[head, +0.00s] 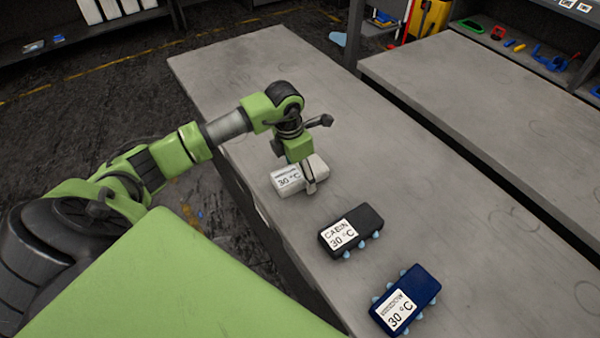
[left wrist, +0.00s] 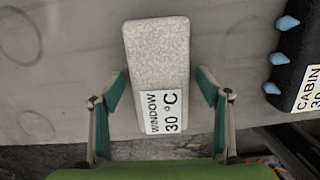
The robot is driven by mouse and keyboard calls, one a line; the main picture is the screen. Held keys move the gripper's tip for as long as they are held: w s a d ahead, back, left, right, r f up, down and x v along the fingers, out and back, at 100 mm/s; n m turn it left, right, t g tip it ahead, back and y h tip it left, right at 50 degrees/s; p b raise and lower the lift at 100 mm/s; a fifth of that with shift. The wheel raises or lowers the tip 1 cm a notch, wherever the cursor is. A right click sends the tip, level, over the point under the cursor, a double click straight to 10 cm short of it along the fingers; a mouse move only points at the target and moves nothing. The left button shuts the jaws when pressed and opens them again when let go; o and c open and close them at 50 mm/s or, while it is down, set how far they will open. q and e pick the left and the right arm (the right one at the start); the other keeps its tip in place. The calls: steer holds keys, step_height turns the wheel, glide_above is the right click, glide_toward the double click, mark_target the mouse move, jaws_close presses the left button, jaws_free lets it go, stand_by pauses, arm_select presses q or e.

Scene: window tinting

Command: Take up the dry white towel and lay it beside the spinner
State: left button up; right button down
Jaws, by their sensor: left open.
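The white towel (head: 287,181) is a folded block with a "30 °C" label, lying on the grey bench. In the left wrist view the towel (left wrist: 158,55) carries the label "WINDOW 30 °C". My left gripper (head: 308,180) is over the towel. In the left wrist view the fingers of my left gripper (left wrist: 160,78) are open, one on each side of the towel's labelled half, with a gap showing on both sides. I cannot tell how far down the fingertips reach. No spinner shows in either view. My right gripper is not in view.
The bench beyond the white towel is clear. A second bench (head: 480,80) stands at the right across a gap.

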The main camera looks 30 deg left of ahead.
arm_select(q)
steer(key=c, duration=1.3)
steer(key=shift+o, duration=0.2)
